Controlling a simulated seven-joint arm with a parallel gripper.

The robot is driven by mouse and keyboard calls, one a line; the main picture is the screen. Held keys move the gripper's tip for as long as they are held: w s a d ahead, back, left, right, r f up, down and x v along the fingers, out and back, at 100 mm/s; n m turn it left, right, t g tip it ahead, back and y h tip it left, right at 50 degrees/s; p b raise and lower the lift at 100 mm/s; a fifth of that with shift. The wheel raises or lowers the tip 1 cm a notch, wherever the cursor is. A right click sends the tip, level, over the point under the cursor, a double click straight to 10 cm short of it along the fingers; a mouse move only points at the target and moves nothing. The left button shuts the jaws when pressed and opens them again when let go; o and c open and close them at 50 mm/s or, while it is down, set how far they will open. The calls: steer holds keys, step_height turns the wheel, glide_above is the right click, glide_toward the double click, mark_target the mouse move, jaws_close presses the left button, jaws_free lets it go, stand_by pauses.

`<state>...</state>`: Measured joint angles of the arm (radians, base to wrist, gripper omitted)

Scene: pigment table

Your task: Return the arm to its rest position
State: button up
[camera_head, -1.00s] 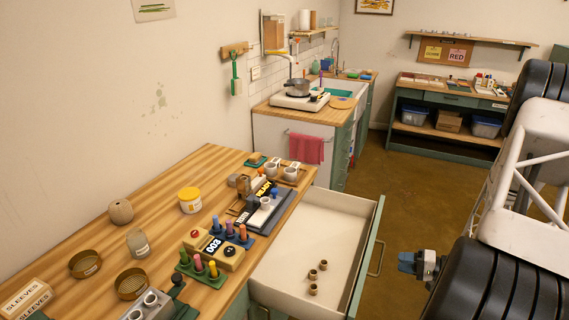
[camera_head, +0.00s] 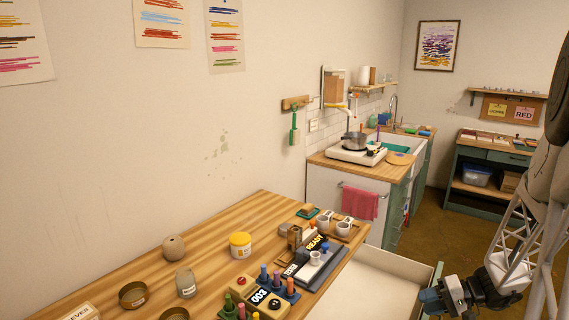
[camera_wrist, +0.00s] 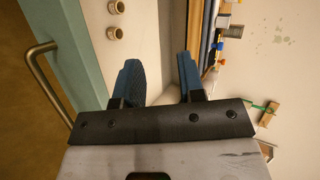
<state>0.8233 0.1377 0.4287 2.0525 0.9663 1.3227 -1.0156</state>
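My gripper (camera_head: 432,297) is at the lower right of the head view, beside the front of the open drawer. In the wrist view its two blue fingers (camera_wrist: 159,75) stand apart with nothing between them. The pale drawer (camera_head: 378,287) is pulled out under the wooden worktop (camera_head: 215,240). In the wrist view the gripper appears above the drawer interior (camera_wrist: 150,35), with the green drawer front and metal handle (camera_wrist: 45,80) at the left. Two small brown rings (camera_wrist: 115,32) lie in the drawer there. My arm rises along the right edge of the head view.
On the worktop stand a yellow jar (camera_head: 240,245), a round pot (camera_head: 173,248), a peg block marked 003 (camera_head: 262,297) and a READY board (camera_head: 317,243). A stove and sink counter (camera_head: 352,170) is behind. Brown floor (camera_head: 425,222) is free between the counters.

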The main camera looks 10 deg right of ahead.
steer(key=s+a+r+n+g+h, duration=0.2)
steer(key=a+r+h, duration=0.1)
steer(key=a+r, duration=0.55)
steer(key=s+a+r+n+g+h, duration=0.1)
steer(key=s+a+r+g+h, duration=0.1)
steer(key=a+r, duration=0.7)
steer(key=s+a+r+n+t+h, duration=0.2)
steer(key=s+a+r+t+h, duration=0.35)
steer(key=s+a+r, duration=0.95)
step_height(320, 180, down, 10)
steer(key=d+g, duration=0.1)
steer(key=g, duration=0.2)
steer(key=shift+d+g+h, duration=0.2)
steer(key=shift+g+h, duration=0.15)
steer(key=shift+h, duration=0.1)
